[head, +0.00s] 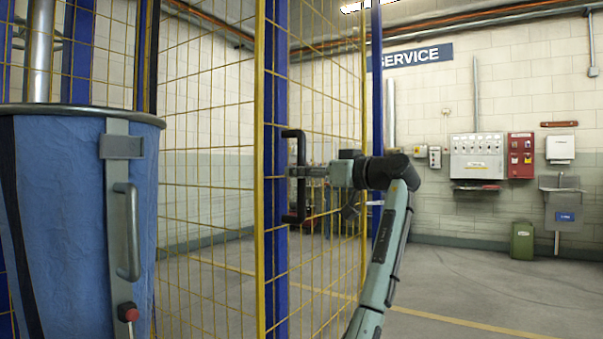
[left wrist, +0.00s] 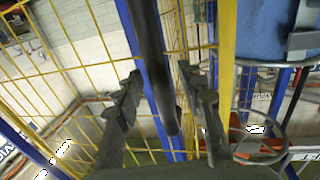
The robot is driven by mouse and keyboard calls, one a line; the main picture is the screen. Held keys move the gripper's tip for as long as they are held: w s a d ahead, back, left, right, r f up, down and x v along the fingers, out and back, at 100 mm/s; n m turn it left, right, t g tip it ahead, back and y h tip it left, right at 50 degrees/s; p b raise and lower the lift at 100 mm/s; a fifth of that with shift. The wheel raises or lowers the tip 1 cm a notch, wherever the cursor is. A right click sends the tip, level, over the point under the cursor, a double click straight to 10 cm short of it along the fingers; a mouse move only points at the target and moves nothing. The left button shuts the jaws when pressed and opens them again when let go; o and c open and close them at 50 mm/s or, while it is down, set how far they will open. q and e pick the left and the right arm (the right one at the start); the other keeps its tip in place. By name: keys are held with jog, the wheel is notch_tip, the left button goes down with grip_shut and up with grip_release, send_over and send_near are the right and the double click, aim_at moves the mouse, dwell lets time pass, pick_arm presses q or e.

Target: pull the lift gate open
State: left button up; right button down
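The lift gate is a yellow-framed wire mesh panel (head: 262,90) in the middle of the head view, with a blue post by its edge. A black upright bar handle (head: 291,208) stands out from it. My left gripper (head: 303,171) is at the handle, about halfway up, reaching in from the right. In the left wrist view, the fingers of my left gripper (left wrist: 158,88) are spread, with the black handle (left wrist: 152,50) between them. Gaps show beside the bar, so I cannot see contact. My right gripper is not in view.
A large blue container (head: 70,220) with a metal rim, grab handle and red button stands close at the left. Grey and red wall boxes (head: 476,157) and a green bin (head: 522,240) are at the back right. The floor at right is clear.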

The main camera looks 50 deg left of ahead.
pick_arm(q)
jog(key=d, duration=1.1)
jog(key=shift+w+d, duration=0.15)
jog(key=shift+w, duration=0.05)
